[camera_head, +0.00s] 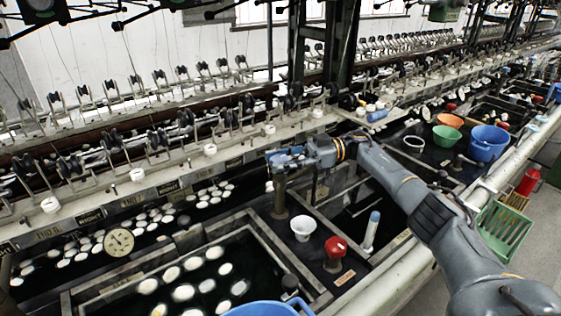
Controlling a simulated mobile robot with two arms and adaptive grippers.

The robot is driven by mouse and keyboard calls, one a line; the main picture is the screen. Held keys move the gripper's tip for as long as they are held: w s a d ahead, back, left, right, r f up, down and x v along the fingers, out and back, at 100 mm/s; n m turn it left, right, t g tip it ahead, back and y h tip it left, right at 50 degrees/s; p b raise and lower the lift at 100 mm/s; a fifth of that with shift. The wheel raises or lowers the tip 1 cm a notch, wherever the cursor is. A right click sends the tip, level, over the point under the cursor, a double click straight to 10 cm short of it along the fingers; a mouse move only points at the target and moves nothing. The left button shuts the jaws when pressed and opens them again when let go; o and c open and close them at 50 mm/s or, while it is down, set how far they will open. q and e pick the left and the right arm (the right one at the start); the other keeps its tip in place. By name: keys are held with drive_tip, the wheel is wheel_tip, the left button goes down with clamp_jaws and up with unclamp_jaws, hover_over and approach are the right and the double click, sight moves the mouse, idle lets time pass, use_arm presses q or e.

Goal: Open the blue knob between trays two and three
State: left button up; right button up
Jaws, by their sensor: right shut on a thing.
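My right arm reaches in from the lower right, and its gripper (287,161) is at the top of a brown upright post (280,197). The gripper is shut on the blue knob (283,154) there; the fingers partly cover the knob. The post stands between basin trays. The tray in front (258,222) holds dark water with several white cocoons. A tray to the right (318,212) has dark water. My left gripper is not in view.
Beside the post stand a white cup (303,228), a red knob (335,247) and a blue-capped white tube (372,229). A blue bucket (262,309) is at the bottom edge. A metal reeling frame (213,148) runs behind. Bowls and a bucket (488,143) are farther right.

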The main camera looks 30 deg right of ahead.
drive_tip(key=o, duration=1.2)
drive_tip(key=shift+a, duration=0.15)
drive_tip(key=shift+s+d, duration=0.2)
drive_tip(key=shift+d, duration=1.05)
drive_tip(key=shift+s+d, duration=0.15)
drive_tip(key=shift+d, duration=1.05)
drive_tip(key=shift+s+d, duration=0.2)
drive_tip(key=shift+d, duration=1.05)
